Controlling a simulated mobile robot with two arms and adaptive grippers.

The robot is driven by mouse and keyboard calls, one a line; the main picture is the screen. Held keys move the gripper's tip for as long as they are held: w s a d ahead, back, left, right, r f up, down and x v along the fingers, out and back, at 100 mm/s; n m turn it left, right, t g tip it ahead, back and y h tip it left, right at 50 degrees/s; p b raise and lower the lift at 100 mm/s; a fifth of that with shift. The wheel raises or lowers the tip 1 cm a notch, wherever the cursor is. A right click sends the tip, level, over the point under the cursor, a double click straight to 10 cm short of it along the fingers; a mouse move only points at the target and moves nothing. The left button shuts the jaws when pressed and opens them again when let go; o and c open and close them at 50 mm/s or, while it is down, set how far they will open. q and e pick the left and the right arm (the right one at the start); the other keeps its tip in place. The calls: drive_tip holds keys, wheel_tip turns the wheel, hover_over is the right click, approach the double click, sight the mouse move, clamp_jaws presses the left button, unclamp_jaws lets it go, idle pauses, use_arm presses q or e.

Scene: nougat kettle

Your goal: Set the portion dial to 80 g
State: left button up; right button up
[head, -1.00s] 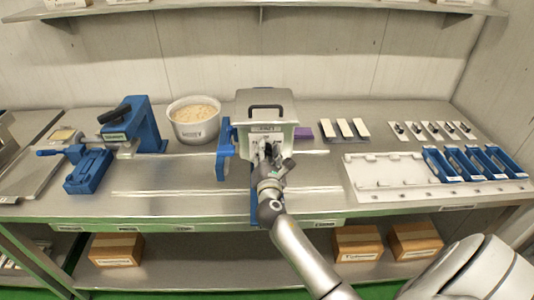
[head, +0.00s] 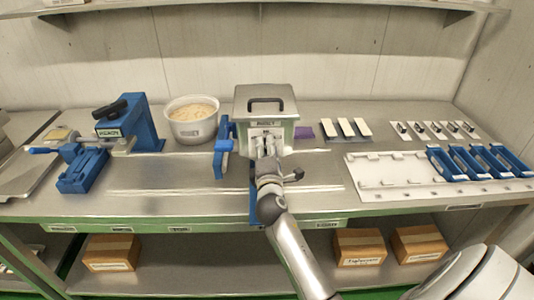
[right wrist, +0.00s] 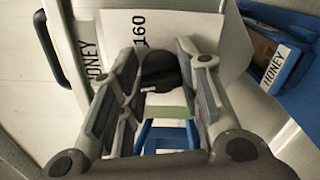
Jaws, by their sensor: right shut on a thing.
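The kettle machine is a metal box (head: 265,104) with a black handle on its lid and a HONEY label. Its portion dial is a black knob (right wrist: 160,68) on the pale front face, seen in the right wrist view. A printed 160 shows beside the knob; other scale marks are hidden or out of view. My right gripper (right wrist: 160,80) is at the front face, its fingers on either side of the knob and shut on it. In the head view the gripper (head: 266,145) hides the dial. Where the pointer stands cannot be read. My left gripper is not in view.
A white bowl (head: 193,118) and a blue press (head: 130,125) stand left of the machine. At right are a white tray (head: 385,172) with blue frames and several small cards. The bench between is mostly clear.

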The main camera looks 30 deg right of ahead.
drive_tip(key=shift+f+m+b, duration=0.15)
drive_tip(key=shift+m+b, duration=0.35)
drive_tip(key=shift+m, duration=0.8)
drive_tip(key=o, duration=1)
drive_tip(key=v, duration=0.7)
drive_tip(key=shift+s+a, duration=0.15)
drive_tip(key=shift+s, duration=0.1)
